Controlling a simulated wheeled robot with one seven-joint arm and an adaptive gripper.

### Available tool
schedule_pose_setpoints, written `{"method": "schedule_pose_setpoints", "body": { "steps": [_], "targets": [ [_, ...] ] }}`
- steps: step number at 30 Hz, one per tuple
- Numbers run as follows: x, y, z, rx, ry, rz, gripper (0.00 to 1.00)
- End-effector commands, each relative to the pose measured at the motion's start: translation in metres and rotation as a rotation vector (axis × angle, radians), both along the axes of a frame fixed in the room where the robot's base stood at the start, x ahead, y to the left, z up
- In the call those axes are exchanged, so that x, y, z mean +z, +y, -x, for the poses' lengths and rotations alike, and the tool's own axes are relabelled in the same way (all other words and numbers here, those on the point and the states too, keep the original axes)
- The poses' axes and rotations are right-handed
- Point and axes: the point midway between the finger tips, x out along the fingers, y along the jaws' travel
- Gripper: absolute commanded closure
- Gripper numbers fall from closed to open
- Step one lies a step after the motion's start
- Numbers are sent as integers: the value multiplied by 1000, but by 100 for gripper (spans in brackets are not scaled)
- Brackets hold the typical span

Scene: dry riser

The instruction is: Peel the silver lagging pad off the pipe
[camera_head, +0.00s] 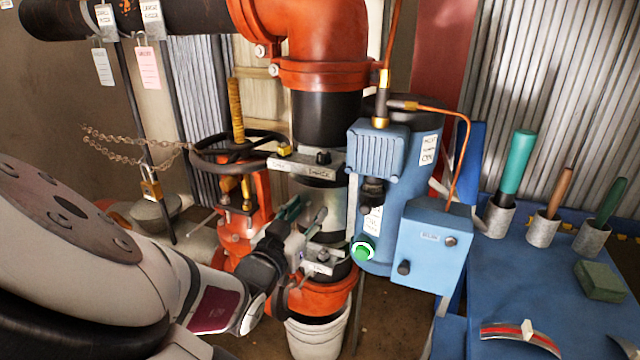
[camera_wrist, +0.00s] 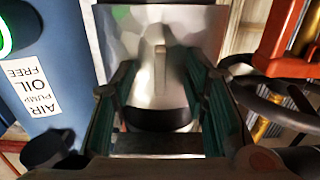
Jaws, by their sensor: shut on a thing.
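The silver lagging pad (camera_head: 322,196) is a shiny sleeve on the upright dark pipe (camera_head: 320,120), in the middle of the head view. It fills the upper middle of the wrist view (camera_wrist: 135,45), with a raised strip down its face. My gripper (camera_head: 307,212) is at the pad's front left side. In the wrist view its green-lined fingers (camera_wrist: 161,68) stand on either side of the strip, shut on the pad. The fingers hide part of the pad, and the exact contact is hard to see. The pad is still against the pipe.
A blue air pump (camera_head: 395,170) stands close right of the pipe. A dark handwheel valve (camera_head: 238,150) and a chained padlock (camera_head: 150,188) are to the left. A white bucket (camera_head: 318,338) stands below. A blue bench (camera_head: 500,285) with tools is at right.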

Motion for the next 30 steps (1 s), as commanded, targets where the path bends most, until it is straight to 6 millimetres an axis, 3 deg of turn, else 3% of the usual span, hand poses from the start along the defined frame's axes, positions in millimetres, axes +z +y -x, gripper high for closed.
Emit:
{"method": "schedule_pose_setpoints", "body": {
  "steps": [3,19,30],
  "targets": [
    [3,-1,1,-4,-7,1,100],
    [1,5,16,-3,-2,1,100],
    [2,14,41,0,0,0,100]
  ]
}}
